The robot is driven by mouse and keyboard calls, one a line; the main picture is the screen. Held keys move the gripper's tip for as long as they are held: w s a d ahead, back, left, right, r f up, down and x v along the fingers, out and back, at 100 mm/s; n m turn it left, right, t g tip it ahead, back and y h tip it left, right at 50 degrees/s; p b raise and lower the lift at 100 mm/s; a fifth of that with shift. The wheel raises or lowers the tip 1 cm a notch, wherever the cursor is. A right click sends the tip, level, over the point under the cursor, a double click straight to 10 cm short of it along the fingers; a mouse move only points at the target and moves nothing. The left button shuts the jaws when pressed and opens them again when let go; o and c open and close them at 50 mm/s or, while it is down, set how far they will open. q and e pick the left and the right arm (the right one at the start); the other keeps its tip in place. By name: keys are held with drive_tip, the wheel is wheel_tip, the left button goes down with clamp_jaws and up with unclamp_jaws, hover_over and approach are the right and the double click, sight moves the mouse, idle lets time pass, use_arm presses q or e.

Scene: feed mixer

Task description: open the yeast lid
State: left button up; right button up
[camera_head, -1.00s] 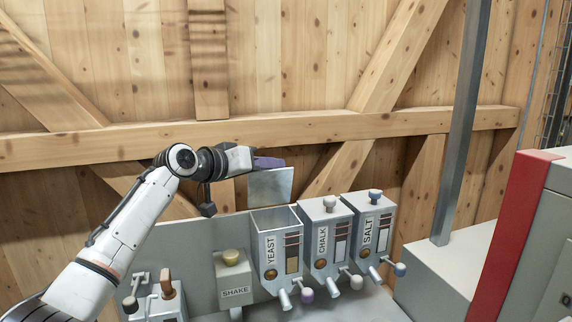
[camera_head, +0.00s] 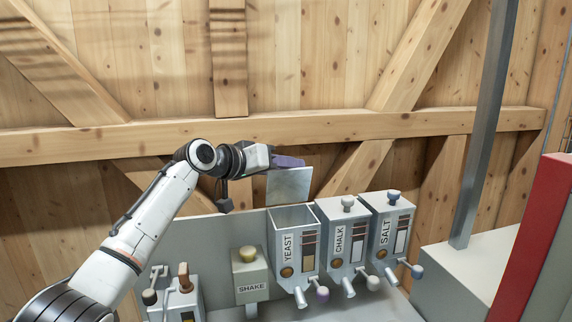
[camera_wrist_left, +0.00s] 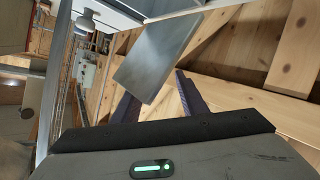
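The grey yeast box (camera_head: 294,250) has its top open. Its flat metal lid (camera_head: 289,187) stands up nearly vertical at the back of the box. My left gripper (camera_head: 288,161), with purple fingers, is at the upper edge of the raised lid. In the left wrist view the two fingers are spread apart, with the lid (camera_wrist_left: 157,58) in front of and partly over the left finger. I cannot tell whether a finger touches the lid. The lid's knob is not visible. My right gripper is not in view.
The chalk box (camera_head: 342,245) and salt box (camera_head: 388,228) stand to the right, lids closed with knobs on top. A shake button box (camera_head: 251,284) is to the left. A metal post (camera_head: 484,130) and a red-edged cabinet (camera_head: 530,245) are farther right. A wooden wall is behind.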

use_arm(q)
drive_tip(key=shift+o, duration=0.3)
drive_tip(key=shift+a+f, duration=0.1)
drive_tip(key=shift+f, duration=0.5)
drive_tip(key=shift+s+a+r, duration=0.2)
drive_tip(key=shift+s+a, duration=0.1)
drive_tip(key=shift+s, duration=0.05)
drive_tip(key=b+v, duration=0.2)
drive_tip(key=v, duration=0.7)
drive_tip(key=shift+r, duration=0.45)
drive_tip(key=shift+s+a, duration=0.1)
drive_tip(key=shift+s, duration=0.05)
